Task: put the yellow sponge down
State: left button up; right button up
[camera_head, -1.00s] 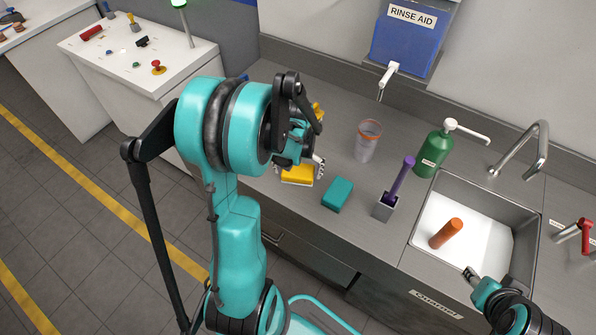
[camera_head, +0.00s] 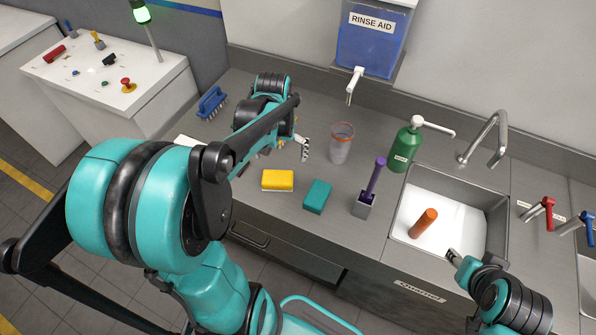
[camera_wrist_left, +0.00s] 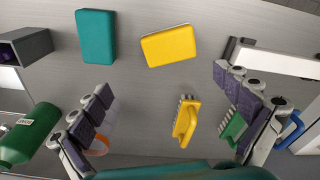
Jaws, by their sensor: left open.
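The yellow sponge (camera_head: 277,180) lies flat on the grey counter, left of a teal sponge (camera_head: 317,196). Both also show in the left wrist view, the yellow one (camera_wrist_left: 168,46) and the teal one (camera_wrist_left: 96,37), with bare counter between them. My left gripper (camera_head: 275,153) is open and empty, above the counter behind the yellow sponge and apart from it. Its spread fingers show at both sides of the left wrist view (camera_wrist_left: 165,108); my own arm partly hides it in the head view. My right gripper (camera_head: 455,257) is by the sink's front edge; its jaw opening is unclear.
A yellow brush (camera_wrist_left: 186,122) and a green brush (camera_wrist_left: 233,128) lie below the left fingers. A clear cup (camera_head: 341,145), grey holder with purple-handled brush (camera_head: 363,205) and green soap bottle (camera_head: 404,150) stand rightward. The sink (camera_head: 490,205) contains an orange cylinder (camera_head: 423,222).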

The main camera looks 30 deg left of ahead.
pick_arm(q)
jog(key=s+d+r+m+t, duration=0.2)
jog(key=s+d+t, duration=0.1)
jog(key=d, duration=0.5)
jog(key=s+d+r+m+t, duration=0.3)
jog(key=d, duration=0.4)
jog(key=shift+s+d+r, duration=0.25)
jog(key=shift+s+d, duration=0.1)
